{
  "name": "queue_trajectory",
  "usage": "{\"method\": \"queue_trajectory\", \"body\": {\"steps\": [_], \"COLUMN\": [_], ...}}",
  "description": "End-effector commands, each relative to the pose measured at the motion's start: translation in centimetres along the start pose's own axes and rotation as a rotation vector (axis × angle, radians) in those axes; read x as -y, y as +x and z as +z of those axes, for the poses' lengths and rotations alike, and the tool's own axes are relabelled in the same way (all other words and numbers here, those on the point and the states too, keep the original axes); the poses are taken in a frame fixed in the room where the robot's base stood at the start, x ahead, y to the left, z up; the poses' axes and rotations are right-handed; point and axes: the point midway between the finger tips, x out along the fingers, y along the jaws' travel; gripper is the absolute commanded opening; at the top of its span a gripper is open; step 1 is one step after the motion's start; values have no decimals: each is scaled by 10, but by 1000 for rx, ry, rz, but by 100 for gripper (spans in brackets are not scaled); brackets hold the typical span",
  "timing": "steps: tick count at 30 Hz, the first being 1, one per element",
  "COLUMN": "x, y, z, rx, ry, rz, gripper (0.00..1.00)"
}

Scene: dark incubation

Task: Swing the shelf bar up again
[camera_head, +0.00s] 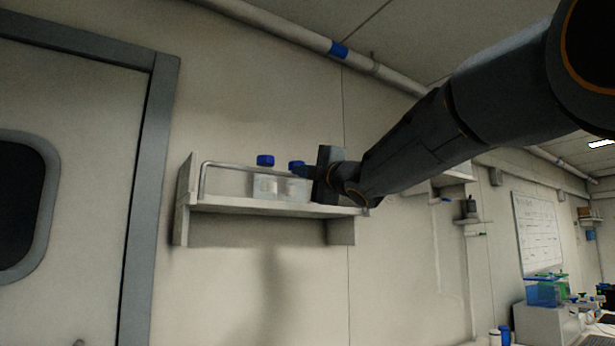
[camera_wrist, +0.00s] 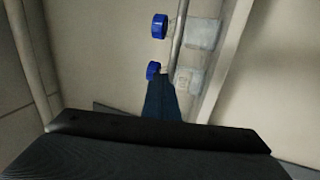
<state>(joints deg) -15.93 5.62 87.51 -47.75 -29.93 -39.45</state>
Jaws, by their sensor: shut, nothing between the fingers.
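The shelf bar (camera_head: 228,167) is a thin grey metal rail on the wall shelf (camera_head: 250,208). It stands up from the shelf's front and runs across the bottles below their caps; its right end is hidden behind my gripper. The bar also shows in the wrist view (camera_wrist: 177,42), running up from beside my fingers. Two clear bottles with blue caps, a left one (camera_head: 265,186) and a right one (camera_head: 297,189), stand on the shelf. My gripper (camera_head: 298,171) is shut and empty at the right bottle's cap level; its fingers (camera_wrist: 164,82) are close to the bar. I cannot tell whether they touch it.
A grey-framed door (camera_head: 75,190) with a dark window is at the left. A pipe (camera_head: 300,36) with a blue band runs along the upper wall. A second shelf (camera_head: 440,180), a whiteboard (camera_head: 538,232) and a bench with equipment are farther right. The wall below the shelf is clear.

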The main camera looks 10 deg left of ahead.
Motion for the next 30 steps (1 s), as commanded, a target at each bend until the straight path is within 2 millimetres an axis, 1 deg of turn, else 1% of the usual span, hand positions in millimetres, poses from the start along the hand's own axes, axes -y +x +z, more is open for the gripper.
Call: {"method": "queue_trajectory", "body": {"steps": [6, 15, 26, 30], "x": [-1, -2, -2, -8], "y": [8, 10, 9, 0], "z": [0, 0, 0, 1], "rx": [-1, 0, 0, -1], "ry": [-1, -1, -1, 0], "rz": [0, 0, 0, 1], "gripper": [0, 0, 0, 0]}}
